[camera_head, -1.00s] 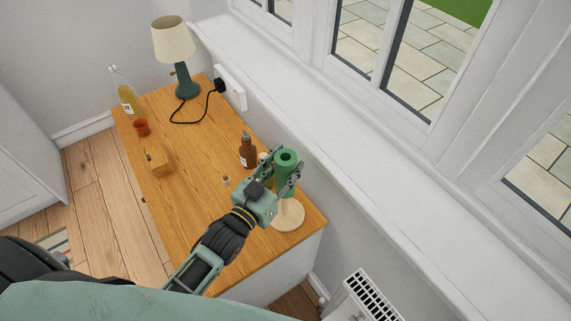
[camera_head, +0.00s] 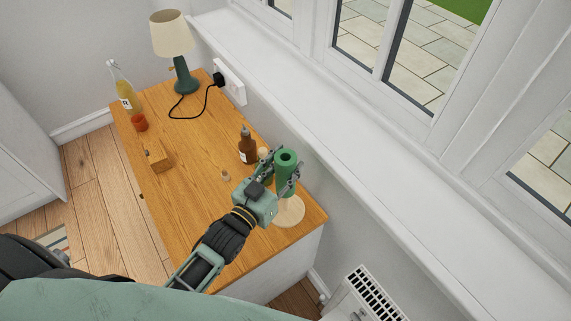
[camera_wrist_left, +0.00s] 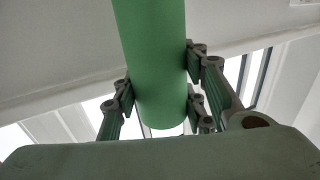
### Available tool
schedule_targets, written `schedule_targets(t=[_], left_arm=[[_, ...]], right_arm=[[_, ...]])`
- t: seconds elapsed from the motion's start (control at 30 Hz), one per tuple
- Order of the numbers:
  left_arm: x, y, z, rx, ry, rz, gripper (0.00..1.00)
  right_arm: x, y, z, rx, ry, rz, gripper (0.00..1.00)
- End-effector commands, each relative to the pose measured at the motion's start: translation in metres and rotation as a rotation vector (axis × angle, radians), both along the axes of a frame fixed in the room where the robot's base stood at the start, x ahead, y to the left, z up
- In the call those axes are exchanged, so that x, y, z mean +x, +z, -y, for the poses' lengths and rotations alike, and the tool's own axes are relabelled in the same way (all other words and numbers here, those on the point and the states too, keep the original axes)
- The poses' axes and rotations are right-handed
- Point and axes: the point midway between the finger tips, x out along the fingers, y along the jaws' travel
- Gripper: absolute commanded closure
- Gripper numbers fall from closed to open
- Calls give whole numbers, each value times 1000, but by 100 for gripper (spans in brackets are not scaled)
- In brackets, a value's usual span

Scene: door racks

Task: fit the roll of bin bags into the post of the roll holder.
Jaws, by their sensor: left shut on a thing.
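The green roll of bin bags (camera_head: 286,176) stands upright in my left gripper (camera_head: 280,178), with its dark open core at the top. My left gripper is shut on it. In the left wrist view, fingers lie on both sides of the roll (camera_wrist_left: 153,65), near its lower end. The roll holder's round pale wooden base (camera_head: 290,212) shows just below the roll in the head view. Its post is hidden by the roll and gripper, so I cannot tell whether the roll is around the post. My right gripper is not in view.
A brown bottle (camera_head: 247,147) stands close behind my left gripper. A small wooden piece (camera_head: 226,176), a wooden block (camera_head: 158,156), an orange cup (camera_head: 139,122), a yellow bottle (camera_head: 126,97) and a lamp (camera_head: 173,36) share the cabinet top (camera_head: 200,145). The window sill (camera_head: 330,135) runs alongside.

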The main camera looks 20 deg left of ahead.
Motion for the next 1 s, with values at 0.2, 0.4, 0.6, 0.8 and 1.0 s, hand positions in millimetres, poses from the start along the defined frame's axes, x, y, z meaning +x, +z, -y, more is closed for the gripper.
schedule_targets(t=[0.2, 0.4, 0.6, 0.8, 1.0], left_arm=[[0, -6, 0, -1, 0, 2, 91], [0, -11, 0, -1, 0, 2, 91], [0, -16, 0, -1, 0, 2, 91], [0, -21, 0, -1, 0, 2, 91], [0, -26, 0, -1, 0, 2, 91]], right_arm=[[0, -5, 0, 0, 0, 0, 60], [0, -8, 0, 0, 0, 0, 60], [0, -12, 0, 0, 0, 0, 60], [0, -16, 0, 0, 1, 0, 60], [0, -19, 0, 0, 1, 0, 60]])
